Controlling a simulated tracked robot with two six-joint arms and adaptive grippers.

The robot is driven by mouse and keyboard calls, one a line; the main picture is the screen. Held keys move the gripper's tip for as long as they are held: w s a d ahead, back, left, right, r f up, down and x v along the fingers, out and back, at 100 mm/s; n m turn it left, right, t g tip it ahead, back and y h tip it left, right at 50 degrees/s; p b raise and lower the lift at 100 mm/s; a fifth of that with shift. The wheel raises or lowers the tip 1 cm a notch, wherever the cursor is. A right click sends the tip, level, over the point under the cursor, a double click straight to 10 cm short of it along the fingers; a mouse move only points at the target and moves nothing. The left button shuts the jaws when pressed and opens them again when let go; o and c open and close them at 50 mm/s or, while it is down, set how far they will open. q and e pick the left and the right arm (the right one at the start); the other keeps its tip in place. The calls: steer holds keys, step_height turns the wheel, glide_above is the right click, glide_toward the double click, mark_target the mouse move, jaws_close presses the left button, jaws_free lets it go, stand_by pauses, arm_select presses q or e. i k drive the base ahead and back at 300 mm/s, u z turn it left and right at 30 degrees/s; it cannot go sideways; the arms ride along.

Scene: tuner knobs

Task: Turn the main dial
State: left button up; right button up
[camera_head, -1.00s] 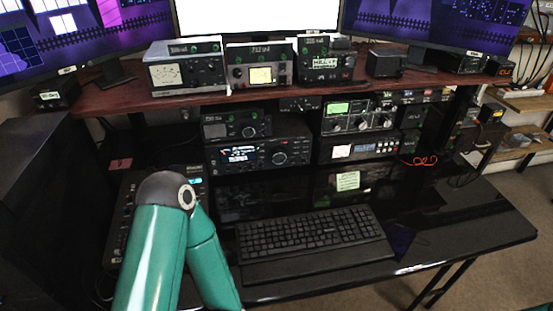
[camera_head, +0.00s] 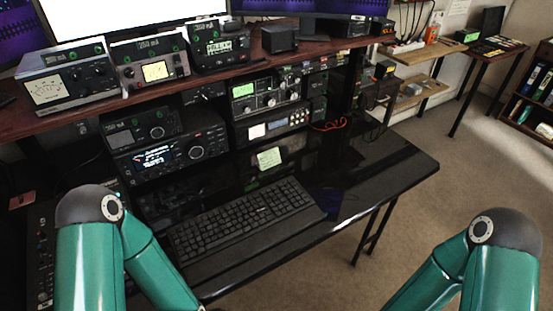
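The largest round dial that I can make out is on the front of a black radio (camera_head: 170,152) with a lit display, on the desk under the shelf; this dial (camera_head: 196,152) sits right of the display. I cannot tell for certain that it is the main dial. My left arm shows as teal links at the lower left, and my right arm shows at the lower right. Both grippers are outside the picture. Neither arm is seen touching the radio.
A black keyboard (camera_head: 245,218) lies on the glossy desk (camera_head: 375,165) in front of the radios. A smaller radio (camera_head: 142,128) sits on top of the black one. More radios line the wooden shelf (camera_head: 110,102) above. Open carpet (camera_head: 460,170) lies to the right.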

mark_target(195, 150)
steer(key=u, duration=0.7)
steer(key=i, duration=0.2)
steer(key=z, duration=3.5)
steer(key=i, duration=0.75)
steer(key=u, duration=1.25)
steer(key=i, duration=0.2)
steer(key=u, duration=2.2)
